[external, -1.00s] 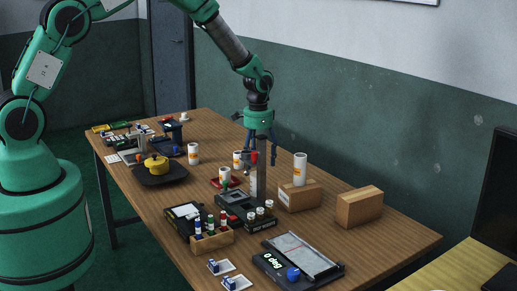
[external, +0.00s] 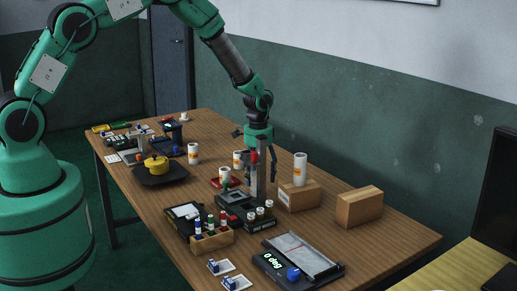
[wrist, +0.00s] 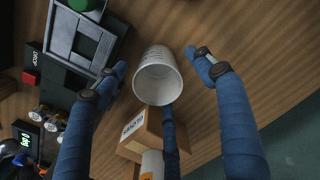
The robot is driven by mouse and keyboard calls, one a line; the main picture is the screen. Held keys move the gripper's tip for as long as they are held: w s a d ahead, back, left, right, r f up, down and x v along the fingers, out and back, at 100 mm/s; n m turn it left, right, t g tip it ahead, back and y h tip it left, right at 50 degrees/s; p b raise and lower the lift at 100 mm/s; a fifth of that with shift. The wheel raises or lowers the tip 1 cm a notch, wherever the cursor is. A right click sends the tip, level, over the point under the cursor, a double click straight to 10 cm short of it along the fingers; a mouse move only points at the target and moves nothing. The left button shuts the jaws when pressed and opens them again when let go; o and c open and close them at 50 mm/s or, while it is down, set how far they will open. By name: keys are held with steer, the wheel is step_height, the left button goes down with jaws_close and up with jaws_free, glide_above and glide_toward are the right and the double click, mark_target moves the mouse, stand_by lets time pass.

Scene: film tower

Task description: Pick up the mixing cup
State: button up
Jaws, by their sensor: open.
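The mixing cup (wrist: 158,76) is white with small markings on its side and stands on the wooden table, its open mouth towards the wrist camera. My gripper (wrist: 160,72) has blue fingers and is open. In the wrist view one finger is left of the cup, one is right of it, and a third shows below its rim. I see gaps between the cup and the left and right fingers; I cannot tell whether the third touches. In the external view my gripper (external: 261,176) points down, and the cup is mostly hidden behind a grey column.
A black device with a grey frame (wrist: 85,42) stands close left of the cup. A labelled wooden block (wrist: 137,130) with a white bottle is close below it in the wrist view. Another wooden block (external: 360,207) stands further right. Bare table lies in front of that block.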

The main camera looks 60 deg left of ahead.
steer(key=shift+f, duration=2.25)
steer(key=shift+s, duration=0.1)
steer(key=c, duration=1)
